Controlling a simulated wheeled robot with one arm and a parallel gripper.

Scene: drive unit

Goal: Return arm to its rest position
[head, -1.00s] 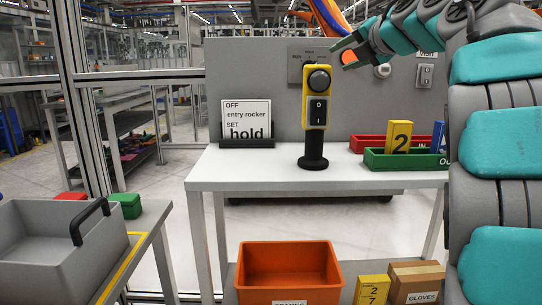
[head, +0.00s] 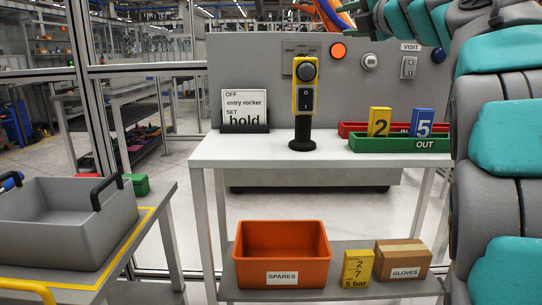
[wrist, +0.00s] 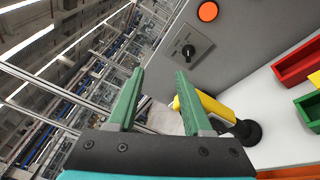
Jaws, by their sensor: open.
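My gripper (wrist: 158,98) shows in the wrist view with its two green fingers apart and nothing between them. I cannot tell that anything touches my gripper.
A grey panel (head: 250,60) with a rotary switch and an orange lamp (head: 338,51) stands behind the table. A sign (head: 246,108), a green OUT tray (head: 375,145) and a red tray (head: 352,127) are on the table. An orange SPARES bin (head: 283,240) is below. A grey tote (head: 70,240) is at left.

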